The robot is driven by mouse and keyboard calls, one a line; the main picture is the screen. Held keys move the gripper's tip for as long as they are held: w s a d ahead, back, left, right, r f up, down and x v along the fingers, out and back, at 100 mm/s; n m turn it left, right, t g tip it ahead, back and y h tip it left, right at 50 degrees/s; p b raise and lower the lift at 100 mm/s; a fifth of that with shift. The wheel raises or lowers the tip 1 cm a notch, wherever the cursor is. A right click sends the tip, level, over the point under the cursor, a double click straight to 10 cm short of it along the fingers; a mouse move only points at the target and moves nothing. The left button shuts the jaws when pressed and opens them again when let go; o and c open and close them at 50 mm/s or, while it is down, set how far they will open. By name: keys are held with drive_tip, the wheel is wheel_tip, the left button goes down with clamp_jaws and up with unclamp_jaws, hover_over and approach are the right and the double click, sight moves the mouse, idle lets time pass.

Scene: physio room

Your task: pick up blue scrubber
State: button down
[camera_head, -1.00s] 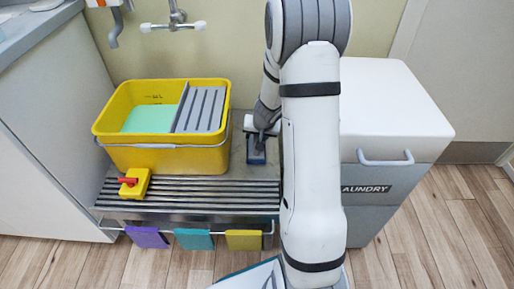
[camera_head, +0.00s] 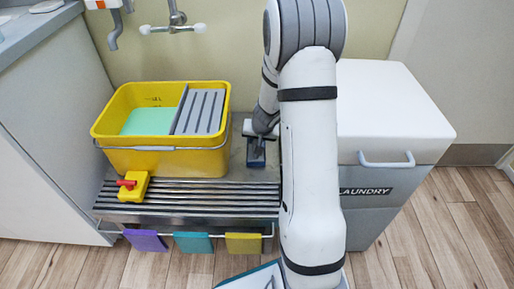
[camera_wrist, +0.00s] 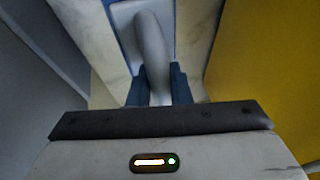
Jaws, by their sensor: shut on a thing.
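The blue scrubber (camera_head: 256,160) sits on the metal bench, just right of the yellow bucket. In the wrist view it shows a blue base with a pale grey top (camera_wrist: 128,15) and a raised grey handle (camera_wrist: 153,50). My gripper (camera_head: 262,135) reaches down over it from behind my arm. In the wrist view my gripper (camera_wrist: 158,88) has its two dark blue fingers on either side of the handle, shut on it. The fingertips are partly hidden by the handle. I cannot see any gap under the scrubber.
The yellow bucket (camera_head: 165,162) with green water and a grey grid stands close left of my gripper. A white-lidded laundry bin (camera_head: 385,110) stands right of my arm. Cloths hang in front.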

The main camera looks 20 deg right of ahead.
wheel_tip(320, 180, up, 10)
drive_tip(key=p, duration=0.7)
